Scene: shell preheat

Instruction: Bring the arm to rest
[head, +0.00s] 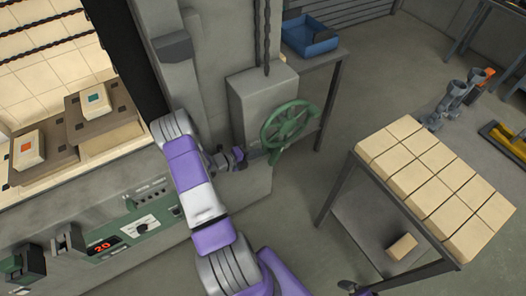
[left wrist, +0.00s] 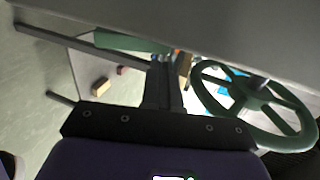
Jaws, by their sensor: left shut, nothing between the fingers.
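My left arm comes across the head view from the bottom, and its gripper (head: 262,154) is beside the green handwheel (head: 288,122). The fingers are shut with nothing between them. The left wrist view shows the shut fingers (left wrist: 164,88) in the middle, with the handwheel (left wrist: 222,98) just to their right. I cannot tell whether the fingertips touch the wheel. A small dark purple part, perhaps my right gripper (head: 352,287), shows at the bottom edge of the head view; its fingers cannot be made out.
The grey furnace housing (head: 262,95) carries the wheel. A control panel (head: 140,225) with a red display is at left. Blocks lie on brown plates (head: 90,128) in the opening. A table of pale blocks (head: 435,185) stands at right. A blue bin (head: 310,36) is behind.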

